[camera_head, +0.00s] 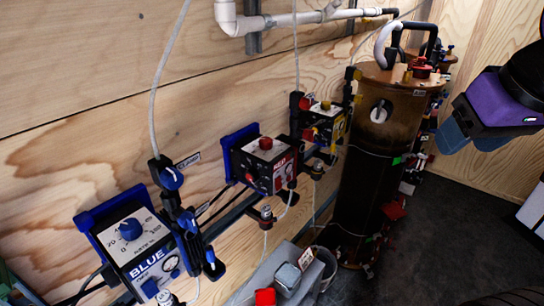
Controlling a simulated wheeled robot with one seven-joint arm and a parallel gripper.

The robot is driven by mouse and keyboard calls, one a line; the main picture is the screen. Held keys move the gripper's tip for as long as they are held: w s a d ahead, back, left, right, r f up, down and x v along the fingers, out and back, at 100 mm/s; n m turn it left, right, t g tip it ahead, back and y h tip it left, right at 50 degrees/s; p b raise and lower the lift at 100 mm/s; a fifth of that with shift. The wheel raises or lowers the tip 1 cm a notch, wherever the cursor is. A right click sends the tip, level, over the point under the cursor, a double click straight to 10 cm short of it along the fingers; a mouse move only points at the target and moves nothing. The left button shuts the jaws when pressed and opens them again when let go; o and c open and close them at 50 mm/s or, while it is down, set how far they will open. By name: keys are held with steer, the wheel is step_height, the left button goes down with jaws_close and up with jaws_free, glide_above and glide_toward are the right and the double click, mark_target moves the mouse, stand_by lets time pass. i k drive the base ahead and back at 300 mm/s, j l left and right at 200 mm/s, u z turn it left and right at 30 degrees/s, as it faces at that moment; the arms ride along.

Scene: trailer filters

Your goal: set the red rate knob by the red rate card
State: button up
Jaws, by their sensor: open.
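The red rate knob (265,142) sits on top of the box labelled RED (270,165), which hangs on the plywood wall in a blue bracket. Its pointer setting is too small to read. I cannot pick out the red rate card for sure; a small white card with unreadable marks (307,256) stands by the grey box at the lower middle. My gripper (469,146), purple with blue fingers, is at the right, beyond the brown tank and far from the knob. It is open, with nothing seen between its fingers.
A box labelled BLUE (147,255) with a blue knob is at the lower left. A tall brown tank (365,175) stands between the boxes and my gripper. Hoses hang by the boxes. Dark floor is open at the right.

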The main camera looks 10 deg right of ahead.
mark_target(265, 143)
steer(key=i+l+u, duration=0.1)
steer(key=l+u, duration=0.15)
steer(key=u, duration=0.25)
steer(key=l+u, duration=0.3)
steer(key=u, duration=0.15)
steer(key=l+u, duration=0.3)
steer(key=u, duration=0.2)
